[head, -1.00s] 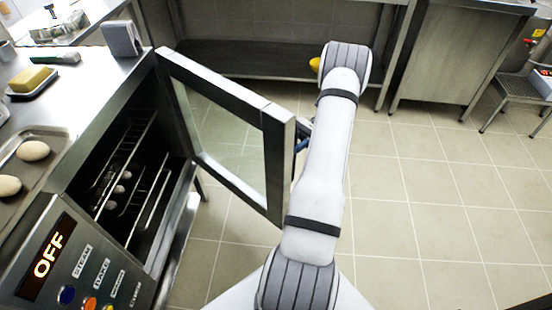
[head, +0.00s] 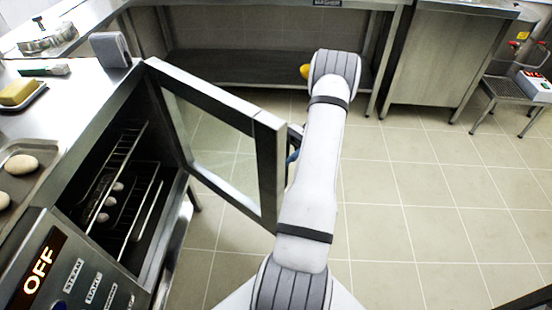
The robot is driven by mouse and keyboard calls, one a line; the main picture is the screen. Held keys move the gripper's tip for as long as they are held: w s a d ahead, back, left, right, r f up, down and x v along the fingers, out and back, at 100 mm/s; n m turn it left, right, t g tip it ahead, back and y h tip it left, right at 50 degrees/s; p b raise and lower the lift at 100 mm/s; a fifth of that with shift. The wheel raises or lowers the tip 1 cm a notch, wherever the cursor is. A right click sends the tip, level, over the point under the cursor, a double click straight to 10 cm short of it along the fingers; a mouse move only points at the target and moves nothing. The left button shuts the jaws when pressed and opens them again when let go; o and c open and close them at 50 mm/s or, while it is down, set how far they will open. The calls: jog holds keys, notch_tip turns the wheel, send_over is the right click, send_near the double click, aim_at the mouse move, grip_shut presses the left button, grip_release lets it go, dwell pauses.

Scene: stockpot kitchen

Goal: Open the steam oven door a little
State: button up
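The steam oven (head: 85,255) stands at the lower left, its display reading OFF. Its glass door (head: 215,135) stands well open, swung out towards my arm, and the dark inside with wire racks (head: 125,185) shows. Several pale round pieces lie inside at the racks. My arm reaches forward just right of the door. My gripper is mostly hidden behind the arm and the door's outer edge; only a small dark and blue part (head: 294,146) shows beside the door frame. I cannot see its fingers or whether they hold the handle.
A steel counter (head: 85,90) on the left holds a tray (head: 48,150) with pale dough balls, a butter dish (head: 20,94) and a grey upright block (head: 110,49). A shelved steel table (head: 240,68) stands behind. Tiled floor (head: 420,200) is open on the right.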

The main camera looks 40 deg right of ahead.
jog(key=shift+r+p, duration=4.95)
jog(key=shift+r, duration=0.05)
